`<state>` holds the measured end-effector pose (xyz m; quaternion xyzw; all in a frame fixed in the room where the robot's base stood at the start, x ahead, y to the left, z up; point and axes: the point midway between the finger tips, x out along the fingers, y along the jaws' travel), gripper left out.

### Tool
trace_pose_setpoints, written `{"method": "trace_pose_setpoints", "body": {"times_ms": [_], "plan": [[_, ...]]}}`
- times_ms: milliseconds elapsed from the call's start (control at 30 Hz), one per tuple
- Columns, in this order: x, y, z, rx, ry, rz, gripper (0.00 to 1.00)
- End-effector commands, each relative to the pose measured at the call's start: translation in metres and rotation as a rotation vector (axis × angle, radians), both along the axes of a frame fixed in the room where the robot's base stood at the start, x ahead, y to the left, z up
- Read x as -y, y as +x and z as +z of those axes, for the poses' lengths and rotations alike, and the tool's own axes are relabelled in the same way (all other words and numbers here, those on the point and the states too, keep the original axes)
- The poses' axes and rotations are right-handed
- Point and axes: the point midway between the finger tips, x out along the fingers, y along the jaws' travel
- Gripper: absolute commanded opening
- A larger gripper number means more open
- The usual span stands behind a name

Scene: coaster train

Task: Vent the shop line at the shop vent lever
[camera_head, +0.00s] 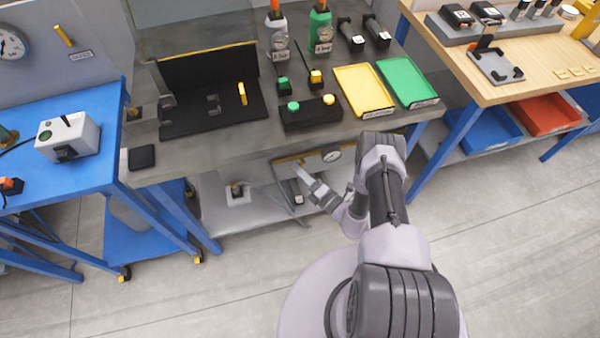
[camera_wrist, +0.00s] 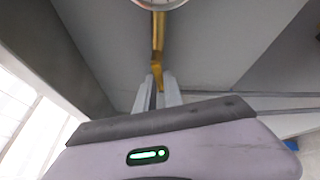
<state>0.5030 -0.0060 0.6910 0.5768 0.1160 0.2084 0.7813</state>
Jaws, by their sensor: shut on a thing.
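The shop vent lever appears as a yellow handle (camera_wrist: 157,45) in the wrist view, running from the round gauge down to my fingertips. In the head view its yellow bar (camera_head: 287,160) shows under the middle bench, left of the dial gauge (camera_head: 331,155). My gripper (camera_wrist: 157,88) is shut on the lower end of the yellow handle, which sits between the fingertips. In the head view my gripper (camera_head: 300,171) reaches in under the bench top. The gauge (camera_wrist: 158,3) is cut off at the top of the wrist view, so its reading is hidden.
A lower shelf (camera_head: 245,212) holds a white box (camera_head: 238,193) left of my gripper. A blue cart (camera_head: 150,225) stands further left. The floor in front is clear.

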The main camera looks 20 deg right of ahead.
Motion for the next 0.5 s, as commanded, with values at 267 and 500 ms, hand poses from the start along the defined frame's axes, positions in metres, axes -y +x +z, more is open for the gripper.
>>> {"method": "trace_pose_setpoints", "body": {"times_ms": [267, 500], "plan": [[-0.002, 0.001, 0.003, 0.001, 0.271, 0.0, 0.0], [-0.001, 0.001, 0.005, 0.001, 0.274, 0.0, 0.0]]}}
